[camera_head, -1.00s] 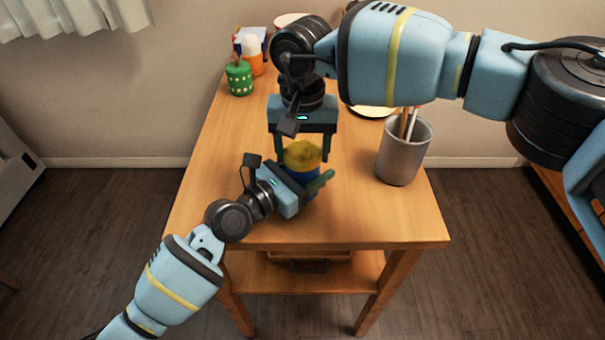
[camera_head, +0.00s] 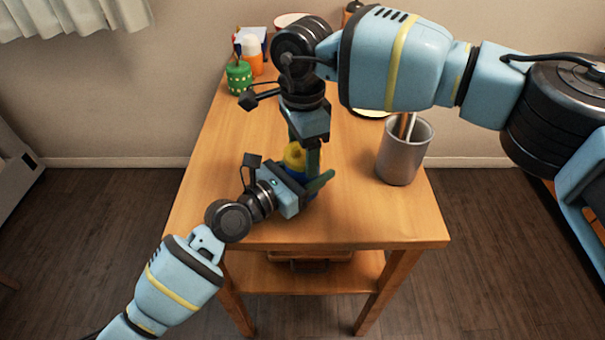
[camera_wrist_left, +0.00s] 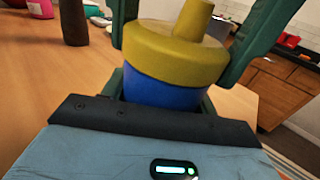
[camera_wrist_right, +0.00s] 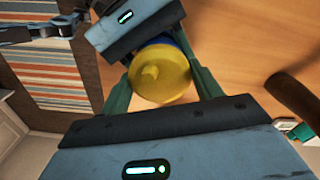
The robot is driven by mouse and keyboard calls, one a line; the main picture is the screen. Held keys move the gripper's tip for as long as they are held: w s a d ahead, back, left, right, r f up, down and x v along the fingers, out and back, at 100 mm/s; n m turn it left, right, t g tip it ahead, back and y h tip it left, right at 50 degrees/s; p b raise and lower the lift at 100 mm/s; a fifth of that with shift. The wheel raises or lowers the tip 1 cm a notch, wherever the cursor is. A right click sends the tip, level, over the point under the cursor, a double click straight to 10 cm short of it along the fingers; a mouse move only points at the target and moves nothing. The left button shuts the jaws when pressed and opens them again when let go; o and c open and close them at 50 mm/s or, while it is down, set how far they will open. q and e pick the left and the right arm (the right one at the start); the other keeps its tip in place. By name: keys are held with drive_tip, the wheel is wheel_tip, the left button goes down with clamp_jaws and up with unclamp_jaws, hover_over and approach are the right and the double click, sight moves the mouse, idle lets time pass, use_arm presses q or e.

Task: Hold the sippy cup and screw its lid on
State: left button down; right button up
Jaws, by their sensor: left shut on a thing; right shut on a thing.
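The sippy cup is blue (camera_wrist_left: 165,92) with a yellow spouted lid (camera_wrist_left: 180,48) on its top. It stands upright on the wooden table in the head view. My left gripper (camera_head: 312,188) is shut on the blue cup from the front left, with its green fingers on either side. My right gripper (camera_head: 305,160) points down from above and is shut on the yellow lid. In the right wrist view the lid (camera_wrist_right: 160,74) sits between its two green fingers. Part of the cup is hidden behind the left gripper, and the seam under the lid is only partly visible.
A grey metal holder with sticks (camera_head: 403,155) stands right of the cup. A green container (camera_head: 239,77) and an orange and white bottle (camera_head: 252,55) stand at the back left. A yellow-rimmed plate (camera_head: 370,112) lies behind the holder. The front left tabletop is clear.

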drive_tip(key=m, duration=0.7)
drive_tip(key=shift+m, duration=0.4)
drive_tip(key=m, duration=2.1)
drive_tip(key=shift+f+m, duration=0.1)
drive_tip(key=shift+m, duration=0.2)
drive_tip(key=o, duration=1.1)
